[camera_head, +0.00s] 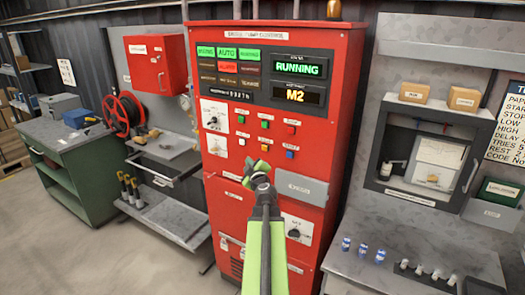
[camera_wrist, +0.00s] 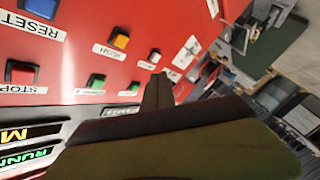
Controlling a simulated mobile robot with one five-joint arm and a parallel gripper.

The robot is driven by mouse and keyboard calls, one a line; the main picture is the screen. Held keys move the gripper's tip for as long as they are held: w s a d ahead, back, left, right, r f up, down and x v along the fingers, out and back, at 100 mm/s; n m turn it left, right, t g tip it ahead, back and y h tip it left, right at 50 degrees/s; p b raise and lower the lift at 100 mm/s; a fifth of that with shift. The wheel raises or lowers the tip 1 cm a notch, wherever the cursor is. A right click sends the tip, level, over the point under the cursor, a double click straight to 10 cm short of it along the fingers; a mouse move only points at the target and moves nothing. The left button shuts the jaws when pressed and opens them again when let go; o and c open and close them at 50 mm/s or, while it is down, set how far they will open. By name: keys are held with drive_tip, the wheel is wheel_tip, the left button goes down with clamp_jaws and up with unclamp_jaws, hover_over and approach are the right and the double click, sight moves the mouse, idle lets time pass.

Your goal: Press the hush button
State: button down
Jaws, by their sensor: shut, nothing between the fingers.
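The hush button (camera_wrist: 121,38) is a yellow-orange square button on the red pump panel, with a HUSH label (camera_wrist: 108,51) beside it in the wrist view. In the head view the yellow button (camera_head: 265,147) is in the lower button row, between a white and a blue button. My gripper (camera_head: 260,167) is just below that row in the picture. In the wrist view my shut gripper (camera_wrist: 157,83) points at the panel, to the lower right of the hush button and nearest the white button (camera_wrist: 155,56). The gap to the panel cannot be judged. The hush button looks uncovered.
The blue reset button (camera_wrist: 40,9), red stop button (camera_wrist: 22,73) and two green buttons (camera_wrist: 96,82) surround the hush button.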

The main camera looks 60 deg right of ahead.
sight(265, 148)
drive_tip(key=shift+d, duration=0.1)
drive_tip(key=shift+d, duration=4.25)
drive_tip(key=shift+d, duration=0.45)
drive_tip(key=shift+d, duration=0.5)
drive_tip(key=shift+a, duration=0.95)
